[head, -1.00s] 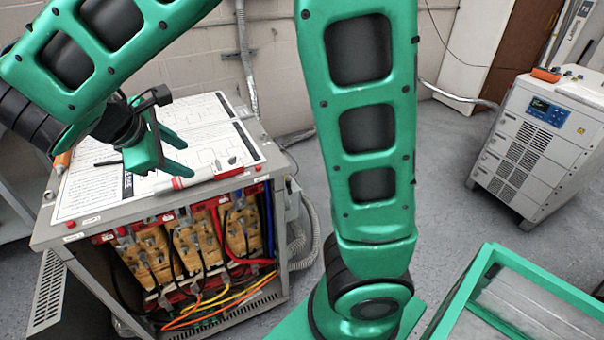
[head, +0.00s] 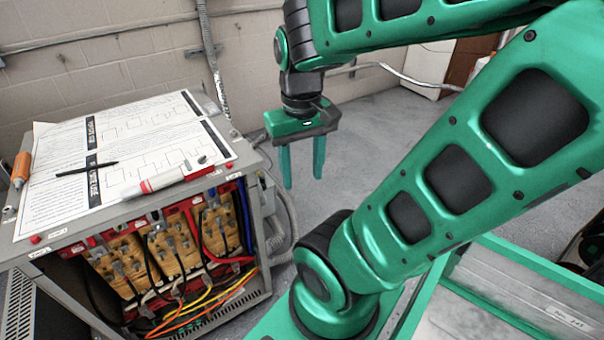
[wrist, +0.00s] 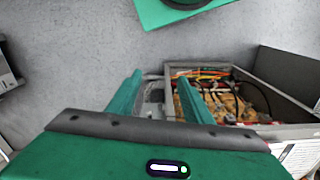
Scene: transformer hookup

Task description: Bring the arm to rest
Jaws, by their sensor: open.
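My gripper (head: 303,166) is open and empty in the head view. Its two green fingers point down over open floor, to the right of the transformer cabinet (head: 262,215) and apart from it. In the wrist view the gripper's fingers (wrist: 157,95) are spread with nothing between them. The cabinet (wrist: 270,130) shows beyond them, with its wired open front. My arm is folded, with the lower link leaning right and the upper link running across the top of the head view.
On the cabinet top lie diagram sheets (head: 130,150), a black pen (head: 86,168), a red-and-white tool (head: 160,182) and an orange-handled tool (head: 20,170). Coloured cables hang in the cabinet's open front. A green-framed tray (head: 520,285) is at the lower right. Grey floor lies behind the gripper.

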